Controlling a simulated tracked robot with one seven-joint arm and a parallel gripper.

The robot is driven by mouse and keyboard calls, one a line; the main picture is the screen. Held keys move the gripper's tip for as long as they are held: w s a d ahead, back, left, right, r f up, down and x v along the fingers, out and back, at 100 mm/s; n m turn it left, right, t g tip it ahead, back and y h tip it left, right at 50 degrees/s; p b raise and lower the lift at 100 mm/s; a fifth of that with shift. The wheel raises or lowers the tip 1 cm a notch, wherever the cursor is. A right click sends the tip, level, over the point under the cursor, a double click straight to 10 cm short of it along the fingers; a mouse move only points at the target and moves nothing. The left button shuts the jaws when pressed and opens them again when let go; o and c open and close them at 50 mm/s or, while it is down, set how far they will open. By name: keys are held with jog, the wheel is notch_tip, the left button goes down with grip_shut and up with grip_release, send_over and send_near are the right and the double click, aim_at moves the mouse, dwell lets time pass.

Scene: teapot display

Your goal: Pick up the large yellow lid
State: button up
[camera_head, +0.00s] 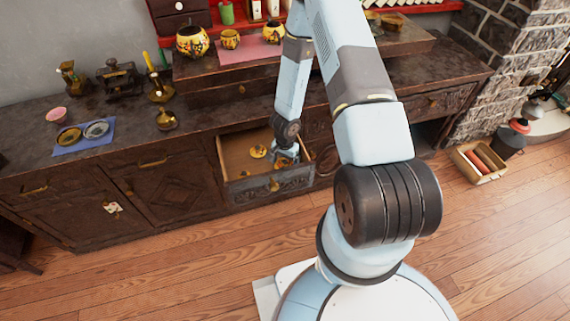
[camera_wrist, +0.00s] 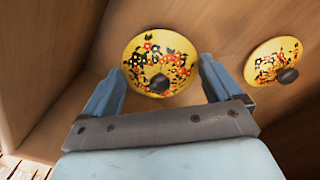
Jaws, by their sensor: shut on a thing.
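The large yellow lid (camera_wrist: 143,52) has red and dark flowers and a dark round knob. In the wrist view it sits between the two fingers of my gripper (camera_wrist: 160,85), which are shut on it at its left and right sides. In the head view my gripper (camera_head: 285,158) is down inside the open drawer (camera_head: 233,153), and the lid there is mostly hidden by it. A second, smaller-looking yellow lid (camera_wrist: 265,66) lies to the right in the wrist view, apart from my gripper. A yellow lid also shows in the drawer in the head view (camera_head: 258,152).
The drawer's wooden walls stand close around my gripper. The dark cabinet top (camera_head: 215,115) is above it. A blue cloth with plates (camera_head: 83,148) lies at left. Painted yellow pots (camera_head: 192,41) stand on the raised shelf. A crate (camera_head: 478,165) is on the floor at right.

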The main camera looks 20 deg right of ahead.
aim_at(285, 160)
notch_tip(285, 160, up, 17)
dwell(0.7)
